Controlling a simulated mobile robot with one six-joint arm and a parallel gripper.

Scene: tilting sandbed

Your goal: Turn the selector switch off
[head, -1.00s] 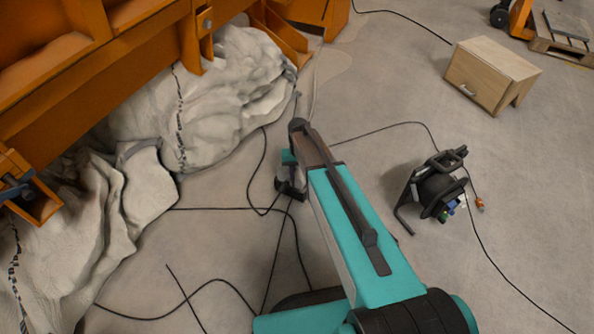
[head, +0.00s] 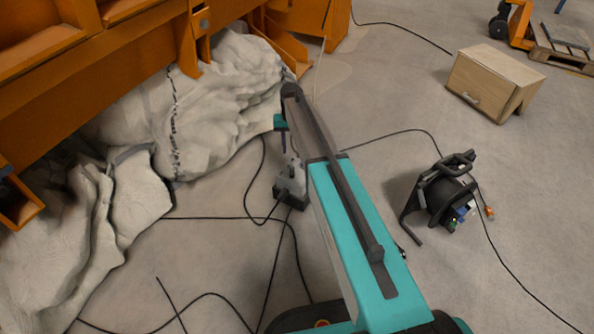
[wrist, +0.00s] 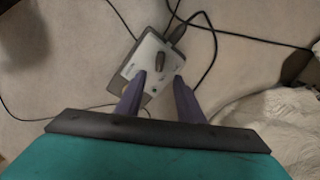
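The selector switch is a small box with a pale top and dark edges (head: 289,191), sitting on the floor left of my arm in the head view. In the wrist view its light face (wrist: 146,69) carries a dark knob (wrist: 160,61) near the middle; the face's markings are too small to read. My gripper (wrist: 159,77) is open and empty, its two purple fingers apart over the near part of the box. In the head view my gripper (head: 283,143) points down above the box, partly hidden by my arm.
Black cables (head: 265,219) run over the floor around the box. White sacks (head: 215,100) lie against the orange machine (head: 120,65) at left. A cable reel (head: 440,195) stands right of my arm, a wooden cabinet (head: 490,80) farther back. Bare floor lies between.

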